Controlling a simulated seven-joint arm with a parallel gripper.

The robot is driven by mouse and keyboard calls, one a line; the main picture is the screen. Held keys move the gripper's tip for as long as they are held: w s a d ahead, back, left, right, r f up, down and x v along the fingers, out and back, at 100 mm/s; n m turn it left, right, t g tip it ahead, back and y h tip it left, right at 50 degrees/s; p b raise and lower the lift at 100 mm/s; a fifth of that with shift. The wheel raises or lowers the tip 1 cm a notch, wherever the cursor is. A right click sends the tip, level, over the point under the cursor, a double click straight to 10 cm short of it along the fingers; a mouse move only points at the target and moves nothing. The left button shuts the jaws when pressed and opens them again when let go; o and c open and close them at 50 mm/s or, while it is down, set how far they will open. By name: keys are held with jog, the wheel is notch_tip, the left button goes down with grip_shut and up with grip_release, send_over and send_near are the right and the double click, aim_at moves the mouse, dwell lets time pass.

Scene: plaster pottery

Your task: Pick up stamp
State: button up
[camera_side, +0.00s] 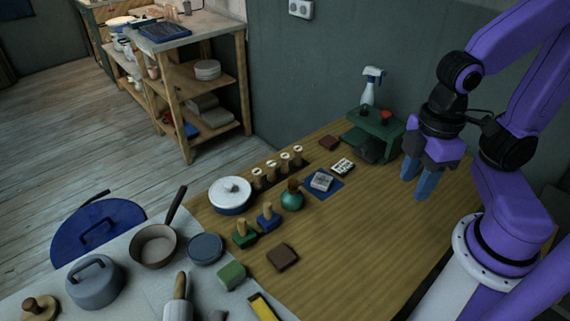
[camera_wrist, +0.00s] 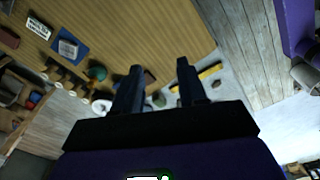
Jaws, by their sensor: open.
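My gripper (camera_side: 418,179) is open and empty, pointing down above the right part of the wooden table; its two fingers also show in the wrist view (camera_wrist: 159,68). A block stamp with a green base (camera_side: 243,238) and one with a blue base (camera_side: 267,221) stand upright near the table's left edge, each with a wooden handle. Several small upright wooden pieces with pale round tops (camera_side: 271,170), possibly stamps too, stand in a row behind them. All these are well left of my gripper, and none is touched. Which one is the named stamp I cannot tell.
The table's front right is clear.

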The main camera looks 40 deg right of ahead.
jog(key=w+a+m, duration=0.4)
jog(key=w, duration=0.7)
jog(key=m+t+h, duration=0.1)
jog(key=m, duration=1.2)
send_over(285, 156)
jog(key=s, duration=0.2)
notch_tip(285, 156, down, 14)
jog(key=f, duration=0.3)
jog(key=w+f, duration=0.1)
jog(key=f, duration=0.3)
jog(key=w+f, duration=0.1)
jog(key=f, duration=0.2)
jog(key=shift+f, duration=0.4)
jog(key=shift+w+d+f, duration=0.1)
jog(key=shift+f, duration=2.55)
jog(key=c, duration=0.7)
